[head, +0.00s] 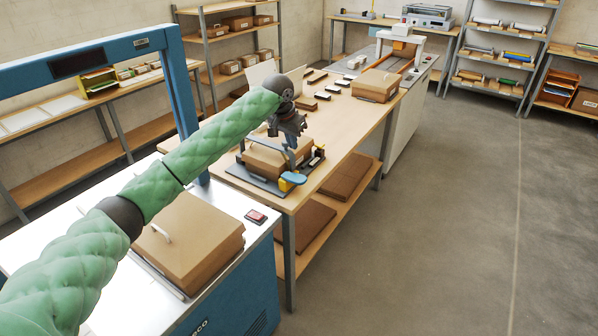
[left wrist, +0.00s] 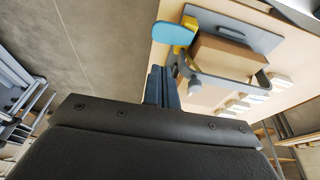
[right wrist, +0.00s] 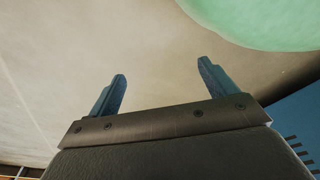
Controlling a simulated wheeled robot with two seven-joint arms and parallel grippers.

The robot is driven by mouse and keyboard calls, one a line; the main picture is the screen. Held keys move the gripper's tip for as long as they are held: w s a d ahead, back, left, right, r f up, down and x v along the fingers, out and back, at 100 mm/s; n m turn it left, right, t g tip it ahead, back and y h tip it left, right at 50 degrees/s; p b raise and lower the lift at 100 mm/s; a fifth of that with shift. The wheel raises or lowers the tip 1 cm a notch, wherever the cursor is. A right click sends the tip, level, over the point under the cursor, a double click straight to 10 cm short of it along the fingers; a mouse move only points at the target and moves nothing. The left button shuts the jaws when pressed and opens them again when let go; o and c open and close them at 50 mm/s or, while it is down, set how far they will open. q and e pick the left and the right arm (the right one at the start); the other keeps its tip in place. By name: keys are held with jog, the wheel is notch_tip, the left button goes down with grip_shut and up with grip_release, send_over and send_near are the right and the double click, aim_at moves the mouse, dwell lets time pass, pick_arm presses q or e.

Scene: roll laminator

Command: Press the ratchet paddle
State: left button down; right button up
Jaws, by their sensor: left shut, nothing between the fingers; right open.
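The ratchet paddle (head: 292,178) is a light blue flat lever beside a yellow part, at the front corner of a grey fixture on the wooden table. It also shows in the left wrist view (left wrist: 175,35), above my fingertips in the picture. A brown carton (head: 275,157) sits in the fixture, under a grey frame. My left gripper (head: 291,150) is above the fixture, close to the paddle; its fingers are shut and empty (left wrist: 161,72). I cannot tell whether they touch the paddle. My right gripper (right wrist: 162,70) is open and empty over bare floor; the paddle is not in its view.
A blue arch frame (head: 185,100) stands on the left, over a metal-topped bench with a large carton (head: 190,238) and a red button (head: 256,216). Dark blocks and another carton (head: 375,86) lie farther along the table. The floor (head: 440,220) on the right is clear.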

pick_arm(q)
jog(key=p, duration=0.5)
send_over(301, 178)
jog(key=s+a, duration=0.1)
notch_tip(301, 178, down, 9)
jog(key=shift+f, duration=0.1)
notch_tip(301, 178, down, 5)
jog(key=shift+d+r+p, duration=0.15)
jog(key=shift+r+p, duration=0.05)
jog(key=shift+p, duration=0.95)
pick_arm(e)
jog(key=s+d+f, duration=0.1)
jog(key=s+d, duration=0.1)
jog(key=s, duration=0.5)
jog(key=s+d+f+g, duration=0.1)
jog(key=s, duration=0.7)
jog(key=shift+d+f, duration=0.15)
jog(key=shift+d, duration=0.2)
pick_arm(q)
jog(key=shift+f, duration=0.1)
pick_arm(e)
jog(key=shift+f, duration=0.1)
